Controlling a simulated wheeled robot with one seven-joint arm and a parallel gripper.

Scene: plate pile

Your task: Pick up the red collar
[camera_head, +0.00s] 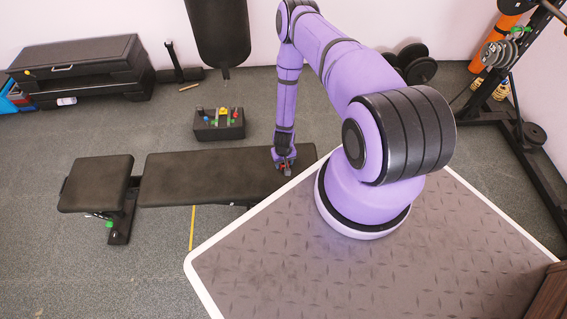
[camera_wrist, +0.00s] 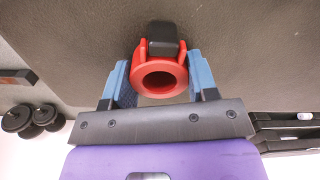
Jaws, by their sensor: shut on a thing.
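The red collar (camera_wrist: 160,92) is a ring with a round hole and a black clamp part (camera_wrist: 164,36) between two red arms. It sits between the two blue fingers of my gripper (camera_wrist: 159,85) in the wrist view, and the gripper is shut on it. In the head view the red collar (camera_head: 285,164) shows as a small red spot under my gripper (camera_head: 284,160), at the right end of the black bench (camera_head: 210,175). I cannot tell whether the collar touches the bench.
A black block (camera_head: 219,131) with several small coloured items stands on the floor behind the bench. A bench seat (camera_head: 95,183) lies at the left. Dumbbells (camera_wrist: 30,119) and a rack (camera_head: 495,75) stand farther off. The bench's middle is clear.

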